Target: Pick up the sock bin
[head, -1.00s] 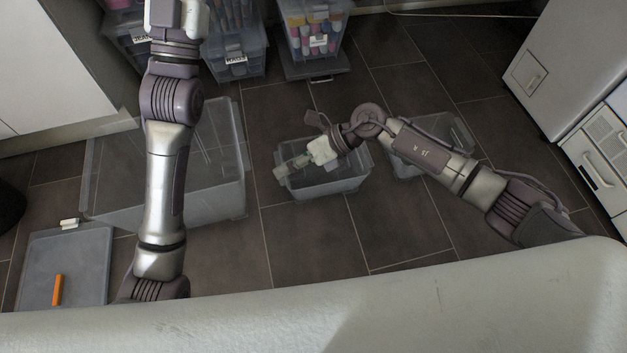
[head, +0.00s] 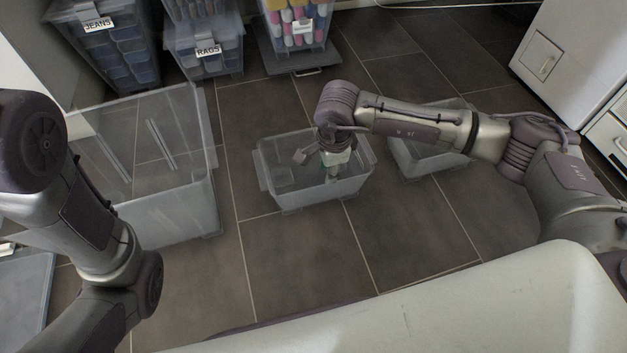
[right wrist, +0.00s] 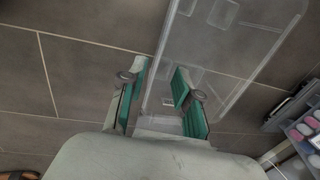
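No label I can read says socks, so I cannot tell for sure which container is the sock bin. A clear empty bin (head: 283,196) stands on the floor in mid view. My right gripper (head: 335,172) points down into its right part. In the right wrist view its green-padded fingers (right wrist: 160,98) are apart, with the clear bin wall (right wrist: 163,62) running between them; I see no firm contact. A bin of colourful rolls (head: 298,25) stands at the back, its label too small to read. My left arm comes in at left, its gripper out of view.
Bins labelled JEANS (head: 110,45) and RAGS (head: 205,55) stand at the back. A large clear bin (head: 180,205) is at left, another clear bin (head: 425,165) just right of the middle one. White cabinets (head: 565,50) are at right. Floor in front is clear.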

